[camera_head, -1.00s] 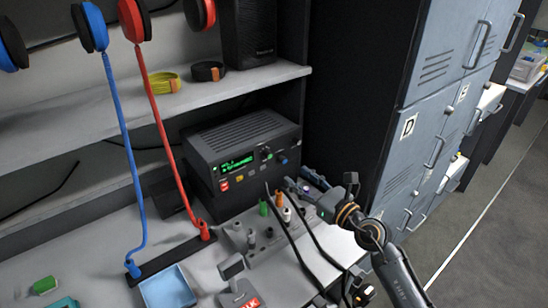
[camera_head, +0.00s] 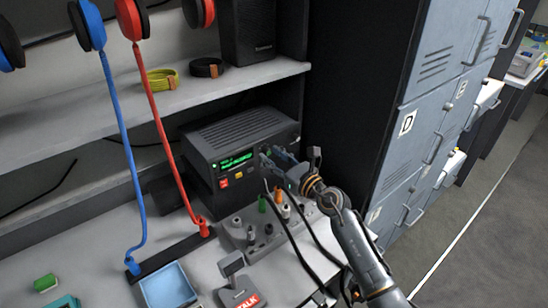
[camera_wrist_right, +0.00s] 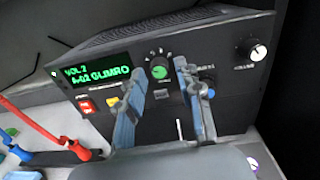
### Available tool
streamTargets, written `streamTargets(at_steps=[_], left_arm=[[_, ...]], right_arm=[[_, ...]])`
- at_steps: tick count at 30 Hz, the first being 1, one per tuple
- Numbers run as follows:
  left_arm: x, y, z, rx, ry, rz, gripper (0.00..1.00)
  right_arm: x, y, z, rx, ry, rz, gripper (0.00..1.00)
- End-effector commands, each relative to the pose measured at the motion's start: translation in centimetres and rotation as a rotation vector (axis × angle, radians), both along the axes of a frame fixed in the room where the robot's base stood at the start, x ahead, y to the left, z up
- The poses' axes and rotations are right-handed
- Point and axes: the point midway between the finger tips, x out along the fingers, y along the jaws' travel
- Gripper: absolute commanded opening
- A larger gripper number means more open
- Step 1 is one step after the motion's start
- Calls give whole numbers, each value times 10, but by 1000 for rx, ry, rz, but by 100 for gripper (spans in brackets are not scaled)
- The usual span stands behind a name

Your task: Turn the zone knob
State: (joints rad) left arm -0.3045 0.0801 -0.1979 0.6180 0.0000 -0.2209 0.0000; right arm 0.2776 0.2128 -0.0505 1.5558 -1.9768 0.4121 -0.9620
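The radio unit (camera_head: 240,150) stands at the back of the desk, its green display lit. In the right wrist view its front shows a dark knob with a green face (camera_wrist_right: 158,71), under a ring of marks; its label is too small to read surely. A second, pale knob (camera_wrist_right: 258,53) sits at the panel's far right. My right gripper (camera_head: 268,157) is open in front of the panel. In the wrist view its blue-grey fingers stand on either side of the green-faced knob; I cannot tell whether they touch it. My left gripper is not in view.
A grey control panel (camera_head: 240,235) with small plugs and black cables lies in front of the radio. A blue tray (camera_head: 168,287) and a talk switch (camera_head: 240,296) are nearer. Headsets hang on blue and red stands at left. Lockers (camera_head: 425,115) stand at right.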

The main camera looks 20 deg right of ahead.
Motion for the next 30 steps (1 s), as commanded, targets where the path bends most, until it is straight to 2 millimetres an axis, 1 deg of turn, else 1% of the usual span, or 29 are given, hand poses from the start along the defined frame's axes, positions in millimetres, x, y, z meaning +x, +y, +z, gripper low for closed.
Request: streamTargets(at_steps=[1,2,3,4,11,17,23,30], left_arm=[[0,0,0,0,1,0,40],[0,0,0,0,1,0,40],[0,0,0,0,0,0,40],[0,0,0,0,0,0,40],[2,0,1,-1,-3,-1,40],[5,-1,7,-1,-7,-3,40],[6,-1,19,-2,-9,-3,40],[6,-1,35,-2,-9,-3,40]], right_arm=[[0,0,0,0,0,0,19],[0,0,0,0,0,0,13],[0,0,0,0,0,0,4],[0,0,0,0,0,0,0],[0,0,0,6,2,0,0],[0,0,1,55,22,-1,0],[0,0,2,174,64,-1,0],[0,0,3,379,139,0,0]])
